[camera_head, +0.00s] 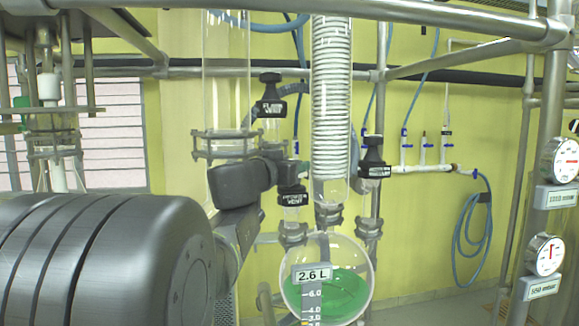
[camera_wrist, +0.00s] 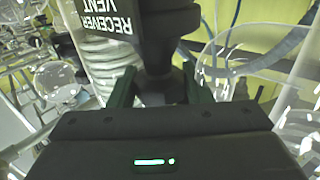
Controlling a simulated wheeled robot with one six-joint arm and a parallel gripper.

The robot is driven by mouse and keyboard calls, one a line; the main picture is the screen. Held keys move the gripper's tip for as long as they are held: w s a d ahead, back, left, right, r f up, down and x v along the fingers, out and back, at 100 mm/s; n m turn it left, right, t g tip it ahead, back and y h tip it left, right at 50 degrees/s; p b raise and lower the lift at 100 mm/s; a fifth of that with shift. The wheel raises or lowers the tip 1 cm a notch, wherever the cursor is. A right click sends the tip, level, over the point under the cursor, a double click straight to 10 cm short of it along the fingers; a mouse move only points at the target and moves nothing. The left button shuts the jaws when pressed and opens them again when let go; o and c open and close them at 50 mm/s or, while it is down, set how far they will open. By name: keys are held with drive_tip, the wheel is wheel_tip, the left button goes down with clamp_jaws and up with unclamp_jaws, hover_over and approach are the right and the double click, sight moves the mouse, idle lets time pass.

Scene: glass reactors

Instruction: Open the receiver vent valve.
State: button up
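The receiver vent valve shows large in the wrist view, a black handle (camera_wrist: 125,22) with a white label reading RECEIVER VENT, upside down in this view. Its narrower dark lower part (camera_wrist: 160,85) lies between the two dark fingers of my gripper (camera_wrist: 160,92). The fingers stand apart, with a small gap to the valve on the left; contact on the right is unclear. In the head view, a black labelled valve (camera_head: 292,196) just right of my wrist appears to be this one, above the round receiver flask (camera_head: 360,258). My fingers are hidden there.
Another black vent valve (camera_head: 270,107) is above my wrist, and one (camera_head: 374,170) is to the right. A glass coil condenser (camera_head: 331,100) stands close by. Metal frame pipes (camera_head: 430,14) cross the top. Two gauges (camera_head: 545,255) are at far right. The flask holds green liquid.

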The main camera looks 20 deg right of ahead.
drive_tip(key=shift+c, duration=1.2)
drive_tip(key=shift+f+b, duration=0.2)
drive_tip(key=shift+b, duration=0.5)
